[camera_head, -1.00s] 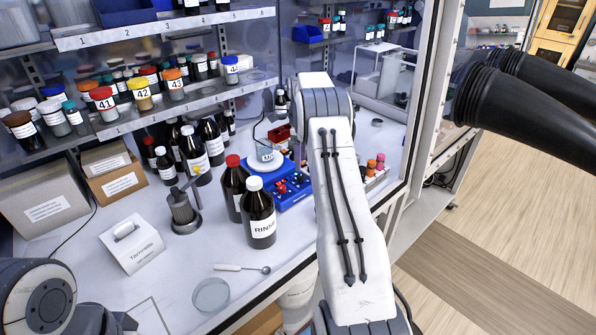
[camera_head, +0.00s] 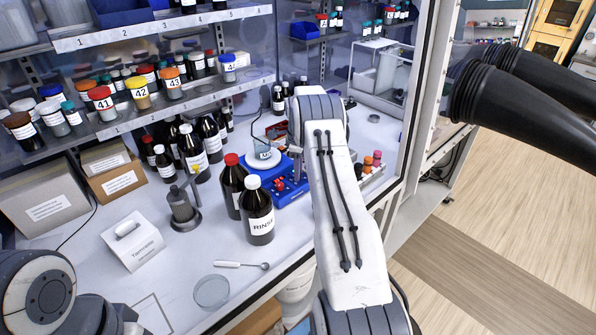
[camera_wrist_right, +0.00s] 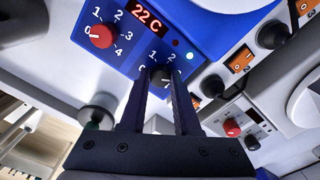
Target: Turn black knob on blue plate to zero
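The blue plate (camera_head: 289,191) stands on the bench behind the brown bottles. In the right wrist view the blue plate (camera_wrist_right: 190,22) has a "22 C" display, a red knob (camera_wrist_right: 101,36) and a black knob (camera_wrist_right: 161,75). The red knob's white mark points toward its 0. My left gripper is out of view.
A RINSE bottle (camera_head: 257,212) and a red-capped bottle (camera_head: 233,184) stand close in front of the plate. A white dish (camera_head: 263,158) sits on top of it. Small coloured-cap vials (camera_head: 372,164) stand to the right.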

